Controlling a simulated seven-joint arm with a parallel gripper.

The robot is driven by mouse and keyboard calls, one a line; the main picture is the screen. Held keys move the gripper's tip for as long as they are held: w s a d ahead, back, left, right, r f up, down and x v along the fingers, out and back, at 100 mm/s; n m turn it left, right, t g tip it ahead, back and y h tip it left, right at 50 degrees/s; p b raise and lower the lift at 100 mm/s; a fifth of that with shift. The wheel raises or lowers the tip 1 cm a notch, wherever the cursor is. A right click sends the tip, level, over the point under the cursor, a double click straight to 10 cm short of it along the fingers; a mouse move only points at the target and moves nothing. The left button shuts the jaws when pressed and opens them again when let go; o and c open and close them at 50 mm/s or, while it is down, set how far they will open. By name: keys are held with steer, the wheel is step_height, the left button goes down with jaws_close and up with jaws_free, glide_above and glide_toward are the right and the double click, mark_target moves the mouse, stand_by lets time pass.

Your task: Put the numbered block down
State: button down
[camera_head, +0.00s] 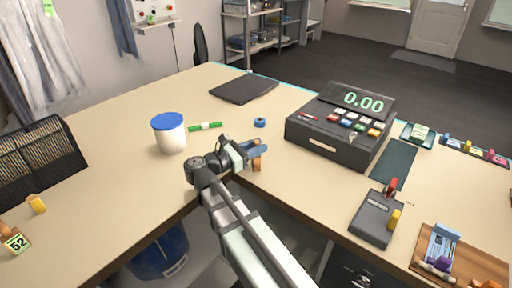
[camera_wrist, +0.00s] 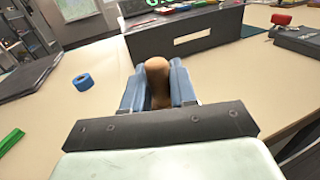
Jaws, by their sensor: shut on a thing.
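My gripper (camera_head: 257,151) is shut on a brown, rounded wooden-looking piece (camera_wrist: 159,80). In the wrist view the piece stands between the two blue fingers, its rounded end showing. In the head view a bit of it (camera_head: 257,164) shows at the fingers, near the table's inner corner. No number shows on it; its lower part is hidden, and I cannot tell if it touches the table. A block with a green-and-white "52" face (camera_head: 17,243) and a brown part behind it stands at the far left front of the table, far from my gripper.
A black cash register (camera_head: 322,150) stands right of my gripper. A blue tape ring (camera_head: 260,122), green marker (camera_head: 205,126) and white tub with blue lid (camera_head: 171,139) are beyond and left. A card terminal (camera_head: 377,220) lies at right. Bare tabletop (camera_head: 110,195) stretches left.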

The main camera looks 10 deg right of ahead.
steer(key=shift+f, duration=0.1)
steer(key=c, duration=0.9)
jaws_free()
steer(key=shift+s+a, duration=0.1)
steer(key=shift+a, duration=0.1)
steer(key=v, duration=1.1)
steer(key=shift+a, duration=0.3)
steer(key=shift+s, duration=0.1)
